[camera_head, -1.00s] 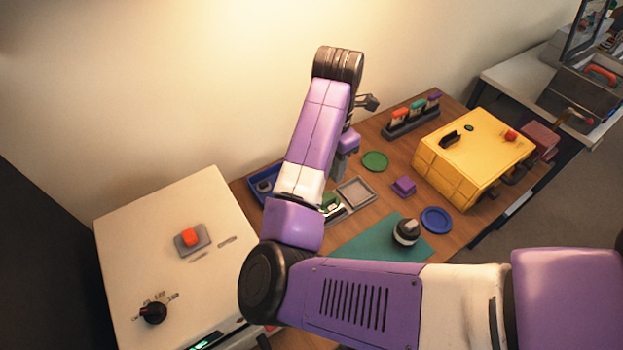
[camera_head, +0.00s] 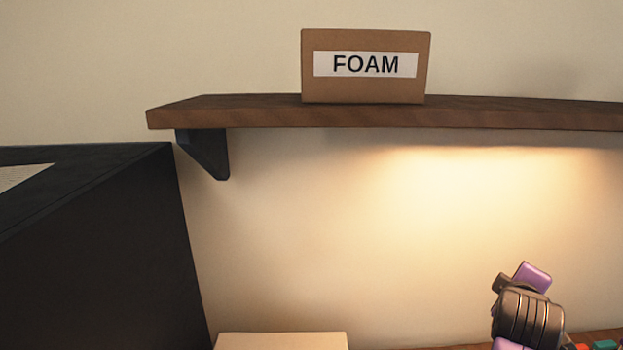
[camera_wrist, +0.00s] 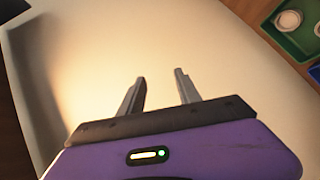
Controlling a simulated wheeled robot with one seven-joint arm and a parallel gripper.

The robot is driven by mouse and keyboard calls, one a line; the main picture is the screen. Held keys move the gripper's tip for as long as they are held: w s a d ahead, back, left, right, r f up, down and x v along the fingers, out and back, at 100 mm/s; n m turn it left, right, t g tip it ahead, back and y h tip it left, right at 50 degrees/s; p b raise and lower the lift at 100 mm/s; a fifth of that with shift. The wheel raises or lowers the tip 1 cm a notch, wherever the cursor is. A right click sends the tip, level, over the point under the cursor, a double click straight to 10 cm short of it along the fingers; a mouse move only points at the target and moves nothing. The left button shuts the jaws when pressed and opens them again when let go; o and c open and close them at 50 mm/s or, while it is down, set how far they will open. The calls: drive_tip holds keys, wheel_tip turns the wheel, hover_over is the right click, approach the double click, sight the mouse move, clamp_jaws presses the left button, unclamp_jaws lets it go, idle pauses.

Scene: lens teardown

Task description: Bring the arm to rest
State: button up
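My arm (camera_head: 526,315) shows only in part at the lower right of the head view, with a dark joint and purple links in front of the wall. In the wrist view my gripper (camera_wrist: 160,88) has its two grey fingers apart with nothing between them. The fingers stand in front of a pale, bare surface. In the head view the gripper's fingers cannot be made out.
A wooden shelf (camera_head: 240,112) carries a cardboard box (camera_head: 366,90) labelled FOAM. A large black cabinet (camera_head: 100,260) stands at left, with a pale box top (camera_head: 280,341) low beside it. The wrist view shows a green tray (camera_wrist: 275,32) at upper right.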

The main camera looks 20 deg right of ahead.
drive_tip(key=s+a+r+t+y+b, duration=0.2)
drive_tip(key=a+t, duration=0.8)
drive_tip(key=a, duration=0.3)
drive_tip(key=s+a+f+n+t+y, duration=0.15)
drive_tip(key=s+a+f+y, duration=0.3)
drive_tip(key=a, duration=0.45)
drive_tip(key=s+a+f+m+g+y+b, duration=0.1)
drive_tip(key=s+a+f, duration=0.3)
drive_tip(key=s, duration=0.5)
drive_tip(key=s+a+f+m+g+y+b, duration=0.2)
drive_tip(key=s+a+f, duration=0.3)
drive_tip(key=s, duration=0.4)
drive_tip(key=s+a+f+m+g+y+b, duration=0.1)
drive_tip(key=s+a+f+m, duration=0.1)
drive_tip(key=s+a+f, duration=0.3)
drive_tip(key=s, duration=0.4)
drive_tip(key=shift+f, duration=0.25)
